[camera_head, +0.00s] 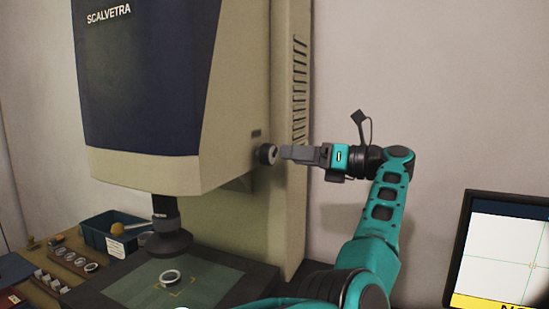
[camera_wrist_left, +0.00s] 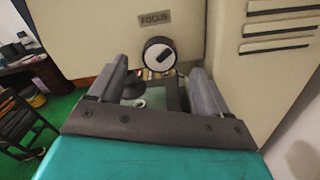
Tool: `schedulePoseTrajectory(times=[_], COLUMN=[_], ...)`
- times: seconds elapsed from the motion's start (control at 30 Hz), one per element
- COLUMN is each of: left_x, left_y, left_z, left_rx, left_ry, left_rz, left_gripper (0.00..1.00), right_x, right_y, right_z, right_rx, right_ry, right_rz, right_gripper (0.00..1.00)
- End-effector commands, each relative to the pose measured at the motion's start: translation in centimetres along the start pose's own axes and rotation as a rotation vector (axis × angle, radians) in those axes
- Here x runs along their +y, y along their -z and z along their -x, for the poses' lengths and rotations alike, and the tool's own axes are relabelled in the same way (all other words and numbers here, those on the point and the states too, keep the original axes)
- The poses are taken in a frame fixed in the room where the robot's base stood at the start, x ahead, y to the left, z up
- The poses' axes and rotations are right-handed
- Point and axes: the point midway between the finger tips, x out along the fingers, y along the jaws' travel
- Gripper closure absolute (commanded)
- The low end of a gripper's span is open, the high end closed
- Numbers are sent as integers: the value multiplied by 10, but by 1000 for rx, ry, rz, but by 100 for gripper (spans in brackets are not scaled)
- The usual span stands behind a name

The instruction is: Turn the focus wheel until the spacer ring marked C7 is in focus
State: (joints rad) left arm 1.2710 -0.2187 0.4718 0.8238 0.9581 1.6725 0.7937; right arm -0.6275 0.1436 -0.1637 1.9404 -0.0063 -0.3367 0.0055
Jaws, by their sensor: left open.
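The focus wheel (camera_head: 267,154) is a dark knob on the side of the measuring machine. In the left wrist view the wheel (camera_wrist_left: 160,53) shows a pale face with a dark bar, under a FOCUS label (camera_wrist_left: 155,18). My left gripper (camera_head: 287,153) is just right of the wheel; its open fingers (camera_wrist_left: 159,77) point at it, apparently not around it. A metal ring (camera_head: 171,277) lies on the green stage (camera_head: 205,289) under the lens (camera_head: 168,243); no marking on it is readable. My right gripper is not in view.
A monitor (camera_head: 500,255) at the right edge shows crosshair lines and a yellow bar, its text cut off. Several rings stand in holders (camera_head: 72,258) at the lower left, by a blue bin (camera_head: 93,234). Vent slots (camera_head: 299,90) line the machine's column.

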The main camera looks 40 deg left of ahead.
Motion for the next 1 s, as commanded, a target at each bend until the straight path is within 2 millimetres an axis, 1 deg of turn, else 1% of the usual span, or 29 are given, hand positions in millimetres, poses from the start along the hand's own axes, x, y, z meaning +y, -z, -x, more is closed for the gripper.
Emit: schedulePoseTrajectory(times=[0.03, 0.1, 0.2, 0.3, 0.43, 0.7, 0.77, 1.0], left_x=[0, 0, 1, 0, 0, 0, 0, 0], left_y=[2, 1, 0, 0, 0, 0, 0, 0], left_z=[-12, -25, -40, -51, -58, -60, -60, -59], left_rx=[1, 1, 0, 0, -1, -1, -1, -1], left_ry=[-4, -4, -4, -1, -1, 0, 0, 0], left_rz=[2, 1, 1, 0, 0, 0, 0, 0], left_gripper=[22, 22, 22, 22, 22, 22, 26, 49], right_x=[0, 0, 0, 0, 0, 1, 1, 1], right_y=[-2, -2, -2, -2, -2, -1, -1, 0], right_z=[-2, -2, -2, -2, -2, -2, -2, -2], right_rx=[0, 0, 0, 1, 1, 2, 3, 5], right_ry=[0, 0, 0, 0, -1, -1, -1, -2], right_rz=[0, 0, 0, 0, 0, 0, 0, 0], right_gripper=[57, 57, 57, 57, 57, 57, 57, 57])
